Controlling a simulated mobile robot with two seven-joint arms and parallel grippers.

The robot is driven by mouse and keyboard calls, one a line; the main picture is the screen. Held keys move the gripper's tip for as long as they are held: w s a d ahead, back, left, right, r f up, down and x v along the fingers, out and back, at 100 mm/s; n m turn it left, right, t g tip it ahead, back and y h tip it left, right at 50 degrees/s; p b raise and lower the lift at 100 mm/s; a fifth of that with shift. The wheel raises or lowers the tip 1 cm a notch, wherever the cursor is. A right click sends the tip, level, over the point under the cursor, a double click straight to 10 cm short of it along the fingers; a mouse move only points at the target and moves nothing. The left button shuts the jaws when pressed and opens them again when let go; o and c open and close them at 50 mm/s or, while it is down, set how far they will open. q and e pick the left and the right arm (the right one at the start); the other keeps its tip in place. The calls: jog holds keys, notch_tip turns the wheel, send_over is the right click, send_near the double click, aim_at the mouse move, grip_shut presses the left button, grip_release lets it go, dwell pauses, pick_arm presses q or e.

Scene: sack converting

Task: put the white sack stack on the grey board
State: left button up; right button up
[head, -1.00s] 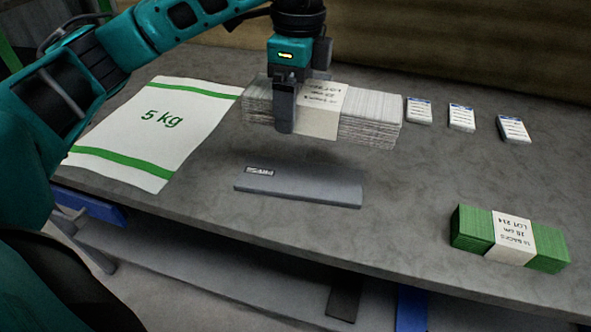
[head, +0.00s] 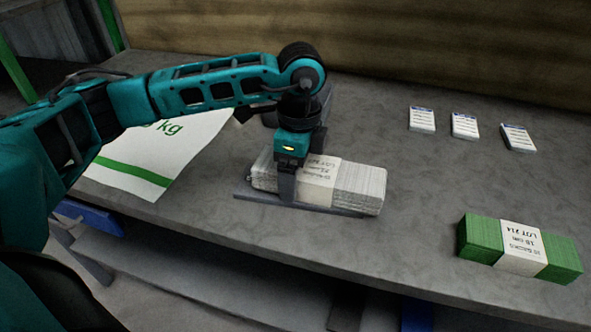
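The white sack stack (head: 358,187) with a paper band lies flat along the grey board (head: 243,190), seemingly resting on it. The board's edges show at the left end and along the front; the stack covers most of its top. My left gripper (head: 287,188) points down over the stack, left of the band. One finger lies against the stack's front side; the other is hidden behind. It appears shut on the stack. My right gripper is not in view.
A green banded stack (head: 480,238) lies at the right front. Several small label pads (head: 464,125) lie at the back right. A white 5 kg sack (head: 130,172) lies at the left, partly behind my arm. The table between board and green stack is clear.

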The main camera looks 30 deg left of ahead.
pick_arm(q)
jog(key=o, duration=1.3)
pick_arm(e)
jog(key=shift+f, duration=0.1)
pick_arm(q)
jog(key=shift+r, duration=0.15)
jog(key=r+p, duration=0.1)
jog(key=r, duration=0.9)
jog(key=shift+w+d+r+p, duration=0.15)
jog(key=shift+d+r+p, duration=0.1)
jog(key=shift+p, duration=0.15)
jog(key=shift+r, duration=0.7)
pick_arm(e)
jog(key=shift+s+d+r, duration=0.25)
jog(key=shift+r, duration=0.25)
pick_arm(q)
jog(key=shift+f, duration=0.1)
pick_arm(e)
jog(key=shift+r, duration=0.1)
